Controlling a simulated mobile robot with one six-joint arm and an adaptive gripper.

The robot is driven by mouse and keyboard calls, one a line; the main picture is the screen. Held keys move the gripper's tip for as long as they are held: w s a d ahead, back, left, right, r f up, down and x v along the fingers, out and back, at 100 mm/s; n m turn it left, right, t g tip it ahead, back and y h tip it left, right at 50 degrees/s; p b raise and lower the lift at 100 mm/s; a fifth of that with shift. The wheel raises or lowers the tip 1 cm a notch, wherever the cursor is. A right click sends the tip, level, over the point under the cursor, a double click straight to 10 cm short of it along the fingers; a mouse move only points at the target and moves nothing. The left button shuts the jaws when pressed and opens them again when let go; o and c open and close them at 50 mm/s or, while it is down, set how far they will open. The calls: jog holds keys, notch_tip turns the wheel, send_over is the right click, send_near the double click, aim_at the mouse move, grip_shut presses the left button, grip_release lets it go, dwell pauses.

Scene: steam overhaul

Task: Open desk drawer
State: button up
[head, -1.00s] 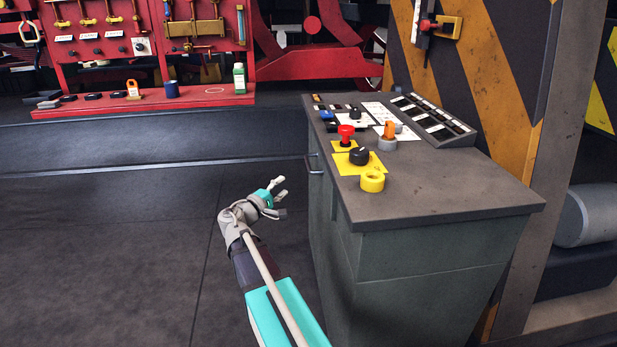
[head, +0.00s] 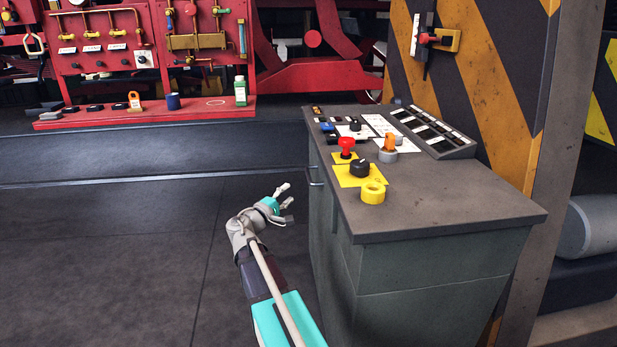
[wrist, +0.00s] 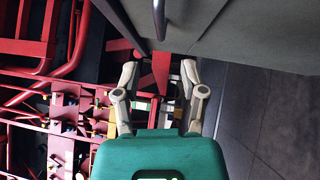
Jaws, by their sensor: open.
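The grey-green desk (head: 430,270) stands at the right in the head view, its dark top crowded with controls. The desk drawer's metal handle (head: 315,177) is on the desk's left face, just under the top. In the wrist view the handle (wrist: 159,18) shows as a grey bar at the top, ahead of my fingertips, and the drawer front around it looks closed. My gripper (head: 287,203) is open and empty, left of the desk and a little nearer than the handle. In the wrist view its two fingers (wrist: 160,75) are spread apart, with a gap to the handle.
On the desk top are a red button (head: 346,147), a black knob (head: 359,167), a yellow ring (head: 373,192) and a sloped switch panel (head: 432,132). A red tool board (head: 110,60) stands at the back left. The floor (head: 110,250) left of the desk is clear.

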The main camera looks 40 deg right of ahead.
aim_at(309, 174)
jog(key=p+x, duration=0.1)
jog(key=x, duration=1)
jog(key=shift+d, duration=0.2)
grip_shut()
